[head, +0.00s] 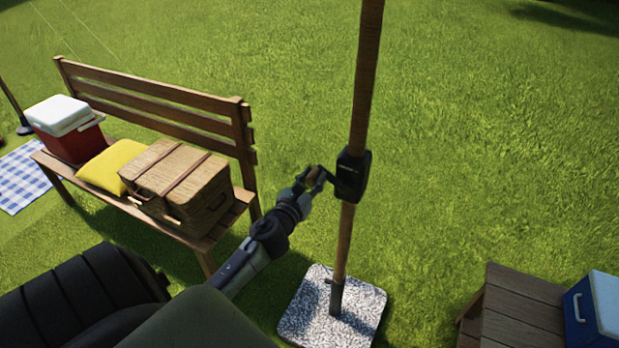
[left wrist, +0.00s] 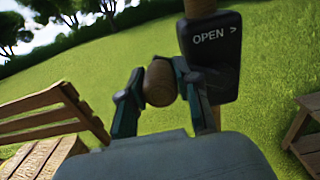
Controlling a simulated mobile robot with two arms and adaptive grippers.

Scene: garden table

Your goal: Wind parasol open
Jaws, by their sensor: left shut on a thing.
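The parasol's wooden pole (head: 366,85) stands upright in a speckled stone base (head: 310,306); its canopy is out of the head view. A black crank housing (head: 352,174) is fixed to the pole. In the left wrist view the housing (left wrist: 212,62) reads "OPEN >". My left gripper (head: 313,180) is shut on the crank's wooden knob, to the left of the housing. In the left wrist view the knob (left wrist: 160,84) sits between the two fingers. My right gripper is not in view.
A wooden bench (head: 150,92) at left holds a red cooler (head: 70,135), a yellow cushion (head: 108,165) and a wicker hamper (head: 180,185). A wooden table (head: 515,310) with a blue cooler (head: 590,310) is at lower right. Grass beyond the pole is clear.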

